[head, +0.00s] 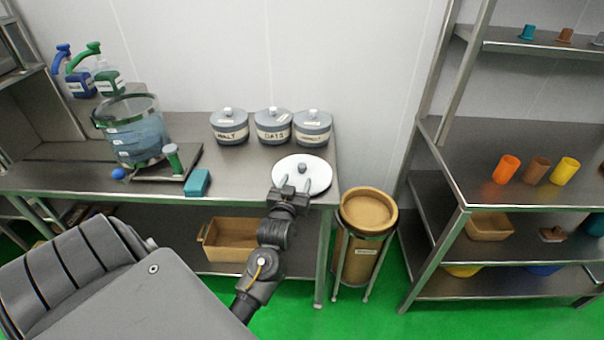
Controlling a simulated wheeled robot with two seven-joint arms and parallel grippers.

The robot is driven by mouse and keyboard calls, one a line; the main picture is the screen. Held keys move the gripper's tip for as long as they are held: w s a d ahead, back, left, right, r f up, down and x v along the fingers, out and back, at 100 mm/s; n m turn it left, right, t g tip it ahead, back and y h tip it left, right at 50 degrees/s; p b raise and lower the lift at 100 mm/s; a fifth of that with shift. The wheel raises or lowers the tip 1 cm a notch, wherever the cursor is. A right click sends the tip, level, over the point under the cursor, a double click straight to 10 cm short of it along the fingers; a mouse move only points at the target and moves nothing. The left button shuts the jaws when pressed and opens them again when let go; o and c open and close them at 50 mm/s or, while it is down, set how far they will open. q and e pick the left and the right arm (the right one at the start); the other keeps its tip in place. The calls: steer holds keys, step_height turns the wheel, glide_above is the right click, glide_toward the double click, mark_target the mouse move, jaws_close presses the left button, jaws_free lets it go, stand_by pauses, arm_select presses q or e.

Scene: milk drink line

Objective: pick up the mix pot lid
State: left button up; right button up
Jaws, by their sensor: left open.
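The mix pot lid is a round white disc (318,177) with a small grey knob (302,168) at its middle. It lies flat near the right front corner of the steel table. My left gripper (295,184) is open over the near part of the lid, its two fingers pointing at the knob from the near side. The knob shows just beyond the fingertips, not between them. I cannot tell whether the fingers touch the lid. The gripper hides part of the lid's near rim. My right gripper is not in view.
Several grey lidded pots, one the oats pot (272,127), stand behind the lid. A clear vessel (133,135) with bluish contents and a teal block (197,183) are at left. A brown bin (366,212) stands right of the table, before a steel shelf (500,150).

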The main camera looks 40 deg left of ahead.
mark_target(301, 169)
arm_select(q)
steer(key=shift+r+p+x, duration=0.15)
steer(key=shift+p+x, duration=0.2)
steer(key=shift+x, duration=0.8)
steer(key=shift+r+p+x, duration=0.15)
steer(key=shift+p+x, duration=0.15)
steer(key=shift+x, duration=0.8)
steer(key=shift+w+a+f, duration=0.1)
steer(key=shift+w+a, duration=0.2)
steer(key=shift+w, duration=0.25)
steer(key=shift+c, duration=0.3)
steer(key=c, duration=1)
jaws_close()
